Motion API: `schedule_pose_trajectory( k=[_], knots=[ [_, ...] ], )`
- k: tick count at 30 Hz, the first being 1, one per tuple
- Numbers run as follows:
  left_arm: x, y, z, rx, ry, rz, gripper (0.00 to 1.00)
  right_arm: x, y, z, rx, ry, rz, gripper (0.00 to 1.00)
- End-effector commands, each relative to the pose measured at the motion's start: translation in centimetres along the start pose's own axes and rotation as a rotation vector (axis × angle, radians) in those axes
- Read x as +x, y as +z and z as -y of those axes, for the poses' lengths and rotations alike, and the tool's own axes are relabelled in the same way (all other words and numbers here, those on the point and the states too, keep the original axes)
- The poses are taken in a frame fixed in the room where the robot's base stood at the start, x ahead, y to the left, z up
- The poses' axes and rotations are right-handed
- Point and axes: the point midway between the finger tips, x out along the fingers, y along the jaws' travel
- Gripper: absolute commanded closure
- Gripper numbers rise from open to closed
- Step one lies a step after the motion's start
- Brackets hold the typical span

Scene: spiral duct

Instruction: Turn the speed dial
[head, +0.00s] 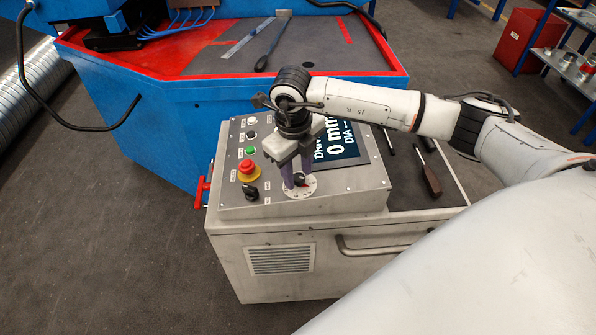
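The speed dial (300,180) is a small dark knob on a round white scale plate (301,192), at the front of the grey control panel's sloped top. My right gripper (296,177) points down over it from above. Its two purple fingers are apart, one on the left of the knob and one behind it to the right. I cannot tell whether they touch the knob. The fingers partly hide the knob and plate. My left gripper is not in view.
The panel (350,203) also holds a display (341,142), a red emergency button (248,168), a black selector knob (250,191) and a green button (250,150). A screwdriver (430,179) lies on the right side. A blue machine (160,130) stands behind.

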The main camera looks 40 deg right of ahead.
Motion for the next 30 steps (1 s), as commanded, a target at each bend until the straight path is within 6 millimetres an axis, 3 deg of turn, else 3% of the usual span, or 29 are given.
schedule_pose_trajectory(
  k=[9,13,24,30],
  knots=[
    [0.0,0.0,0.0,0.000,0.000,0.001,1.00,0.0,-0.1,0.0,-0.001,0.001,-0.002,0.57],
    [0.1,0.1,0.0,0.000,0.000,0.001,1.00,-0.9,0.0,-0.1,-0.001,0.002,0.000,0.57],
    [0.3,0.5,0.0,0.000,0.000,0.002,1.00,-7.8,0.1,0.0,-0.001,0.001,0.003,0.57],
    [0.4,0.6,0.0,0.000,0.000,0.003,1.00,-9.9,0.0,0.0,-0.001,0.001,0.000,0.57]
  ],
)
